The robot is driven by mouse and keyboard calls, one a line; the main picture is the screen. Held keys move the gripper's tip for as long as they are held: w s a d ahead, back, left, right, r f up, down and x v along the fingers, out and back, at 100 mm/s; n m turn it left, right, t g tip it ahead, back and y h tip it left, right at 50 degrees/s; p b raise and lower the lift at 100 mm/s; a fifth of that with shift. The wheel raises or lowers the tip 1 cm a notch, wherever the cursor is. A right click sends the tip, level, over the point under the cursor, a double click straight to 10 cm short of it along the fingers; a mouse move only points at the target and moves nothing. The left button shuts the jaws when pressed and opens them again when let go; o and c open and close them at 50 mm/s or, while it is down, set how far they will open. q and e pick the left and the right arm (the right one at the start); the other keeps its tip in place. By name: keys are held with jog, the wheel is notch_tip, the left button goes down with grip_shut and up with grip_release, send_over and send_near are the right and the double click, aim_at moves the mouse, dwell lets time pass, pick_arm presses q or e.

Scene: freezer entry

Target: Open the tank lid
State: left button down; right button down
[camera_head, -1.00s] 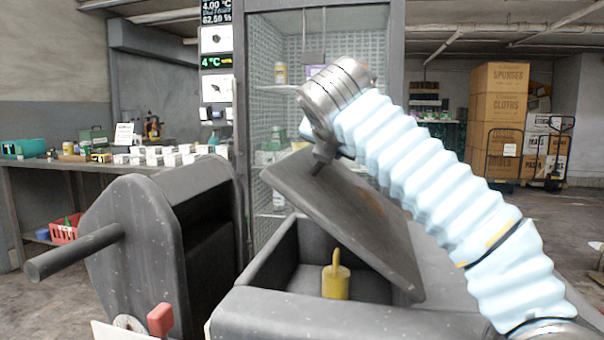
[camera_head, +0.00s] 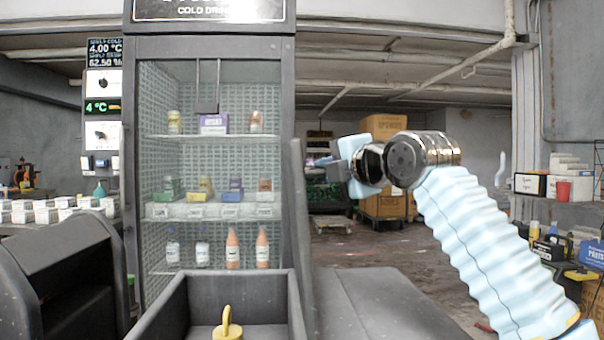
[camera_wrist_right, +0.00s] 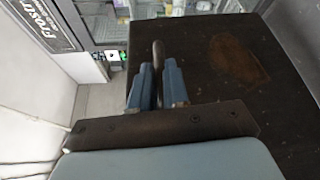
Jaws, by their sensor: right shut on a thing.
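The tank (camera_head: 172,312) is an open dark grey box at the bottom centre of the head view. Its lid (camera_head: 303,240) stands about upright at the tank's right side, seen nearly edge-on. In the right wrist view the lid (camera_wrist_right: 235,85) is a dark panel with a rusty patch. My right gripper (camera_head: 340,168) is on the right of the lid, near its upper part. Its blue fingers (camera_wrist_right: 158,88) are shut on the lid's handle (camera_wrist_right: 158,52). The fingertips are small in the head view. My left gripper is not in view.
A yellow object with a loop handle (camera_head: 227,328) is inside the tank. A glass-door drinks cabinet (camera_head: 210,120) stands behind it. A dark rounded bin (camera_head: 60,275) is on the left. A flat dark top (camera_head: 385,300) extends right of the lid; the floor beyond looks fairly clear.

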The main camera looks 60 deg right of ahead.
jog(key=shift+s+d+f+m+t, duration=0.15)
jog(key=shift+s+d+m, duration=0.2)
jog(key=shift+s+d, duration=0.35)
jog(key=shift+s+d+f+m+t, duration=0.15)
jog(key=shift+s+d+m, duration=0.25)
jog(key=shift+s, duration=0.4)
jog(key=c, duration=1.1)
grip_release()
jog(key=shift+f, duration=0.1)
jog(key=b+v, duration=0.1)
jog(key=v, duration=1.2)
jog(key=shift+s+a, duration=0.25)
jog(key=shift+s, duration=0.05)
